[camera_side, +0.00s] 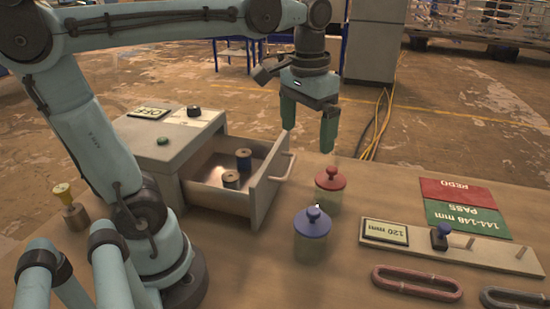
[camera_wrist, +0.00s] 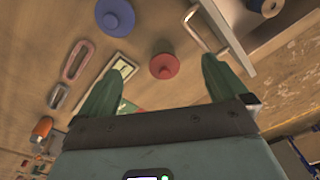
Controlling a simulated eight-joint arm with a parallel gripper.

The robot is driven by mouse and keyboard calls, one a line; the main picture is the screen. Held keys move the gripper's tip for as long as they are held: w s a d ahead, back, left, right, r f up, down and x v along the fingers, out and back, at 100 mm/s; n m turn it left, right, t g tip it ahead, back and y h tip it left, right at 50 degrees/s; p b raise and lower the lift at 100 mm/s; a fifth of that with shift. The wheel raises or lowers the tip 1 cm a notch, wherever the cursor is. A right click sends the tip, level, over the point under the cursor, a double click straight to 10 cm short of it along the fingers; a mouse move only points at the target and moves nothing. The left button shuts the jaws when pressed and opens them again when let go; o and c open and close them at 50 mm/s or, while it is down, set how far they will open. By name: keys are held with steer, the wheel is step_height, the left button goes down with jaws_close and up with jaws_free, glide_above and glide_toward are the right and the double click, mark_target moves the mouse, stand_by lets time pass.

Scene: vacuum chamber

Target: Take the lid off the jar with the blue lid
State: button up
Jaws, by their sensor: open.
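The jar with the blue lid (camera_side: 312,236) stands upright on the table in the side view, with its knobbed lid on. Its lid shows from above in the wrist view (camera_wrist: 115,17), at the top. A second jar with a red lid (camera_side: 329,188) stands just behind it, lid on; the red lid also shows in the wrist view (camera_wrist: 164,66). My gripper (camera_side: 309,139) is open and empty, in the air behind and above both jars. In the wrist view its green fingers (camera_wrist: 157,82) are spread wide and touch nothing.
An open drawer (camera_side: 262,190) holding two spools (camera_side: 243,160) juts out left of the jars. Right of them lie a gauge board (camera_side: 450,246) with a blue-knobbed slider, a red and green card (camera_side: 462,207), and oblong rings (camera_side: 416,283). A yellow-topped stamp (camera_side: 70,207) stands far left.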

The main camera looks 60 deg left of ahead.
mark_target(313, 210)
steer(key=s+d+f+m+t+h, duration=0.2)
steer(key=s+d+m, duration=0.3)
steer(key=d+m, duration=0.3)
steer(key=shift+m, duration=0.3)
steer(key=x, duration=0.4)
steer(key=a+x, duration=0.1)
steer(key=x, duration=0.1)
steer(key=shift+s+f, duration=0.1)
steer(key=shift+f, duration=0.2)
steer(key=shift+a+x, duration=0.2)
steer(key=shift+x, duration=0.65)
steer(key=shift+a+x, duration=0.2)
steer(key=shift+x, duration=1.65)
steer(key=shift+c, duration=0.2)
steer(key=c, duration=1)
